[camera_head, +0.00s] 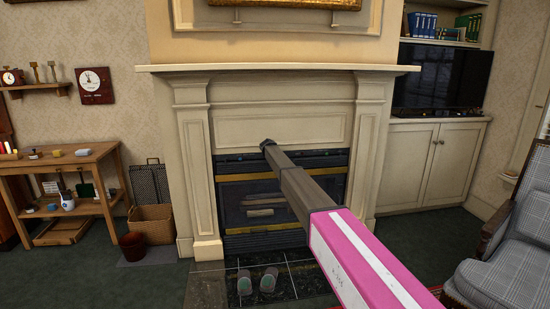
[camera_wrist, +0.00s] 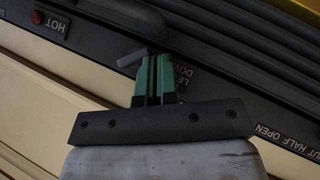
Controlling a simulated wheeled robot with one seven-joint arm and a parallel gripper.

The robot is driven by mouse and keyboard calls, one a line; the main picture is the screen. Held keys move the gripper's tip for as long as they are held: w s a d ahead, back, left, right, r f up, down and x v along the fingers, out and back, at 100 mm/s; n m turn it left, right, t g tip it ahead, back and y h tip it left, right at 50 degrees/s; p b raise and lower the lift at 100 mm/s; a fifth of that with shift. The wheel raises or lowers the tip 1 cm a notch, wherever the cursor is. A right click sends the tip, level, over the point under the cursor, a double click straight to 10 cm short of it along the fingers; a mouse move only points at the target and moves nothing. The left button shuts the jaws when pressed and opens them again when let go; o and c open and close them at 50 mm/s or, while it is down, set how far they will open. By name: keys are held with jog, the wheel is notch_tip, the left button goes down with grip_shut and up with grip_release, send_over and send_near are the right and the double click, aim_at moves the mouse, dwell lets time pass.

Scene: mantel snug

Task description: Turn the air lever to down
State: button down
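My gripper (camera_wrist: 154,62) shows in the wrist view with its two green fingertips close together, only a thin dark line between them. A small grey bar (camera_wrist: 131,58), which looks like the air lever, sticks out just left of the tips against the dark front panel. I cannot tell whether the tips touch it. White lettering (camera_wrist: 183,76), partly hidden, reads roughly "LE... DOW..." right of the fingers. In the head view my arm reaches to the top of the dark fireplace insert (camera_head: 230,166); the gripper and lever cannot be made out there.
A red knob (camera_wrist: 38,17) with a "HOT" label is at upper left, and "SHUT HALF OPEN" lettering (camera_wrist: 288,138) at lower right. The cream mantel (camera_head: 280,68) frames the insert. Two dark cylindrical objects (camera_head: 257,281) are on the tiled hearth. An armchair (camera_head: 510,255) stands at right.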

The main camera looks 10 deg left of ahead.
dwell(0.5)
jog(key=s+a+r, duration=0.5)
jog(key=s+r, duration=0.4)
jog(key=s+d+f+m+g, duration=0.1)
jog(key=s+d+f+g, duration=0.2)
jog(key=s+d+f, duration=0.85)
jog(key=s+d+f+m+g, duration=0.2)
jog(key=s+d+f, duration=0.5)
jog(key=s+d, duration=0.8)
jog(key=s+d+f+m+g, duration=0.1)
jog(key=s+d+f, duration=0.2)
jog(key=s, duration=0.9)
jog(key=s+d+f+m+g+y, duration=0.1)
jog(key=s+d, duration=0.5)
jog(key=s, duration=0.6)
jog(key=s+d+f+g+y, duration=0.1)
jog(key=s+d+f+g, duration=0.2)
jog(key=s, duration=0.9)
jog(key=shift+s+d+f+m, duration=0.4)
jog(key=shift+d+f, duration=0.3)
jog(key=shift+f, duration=0.1)
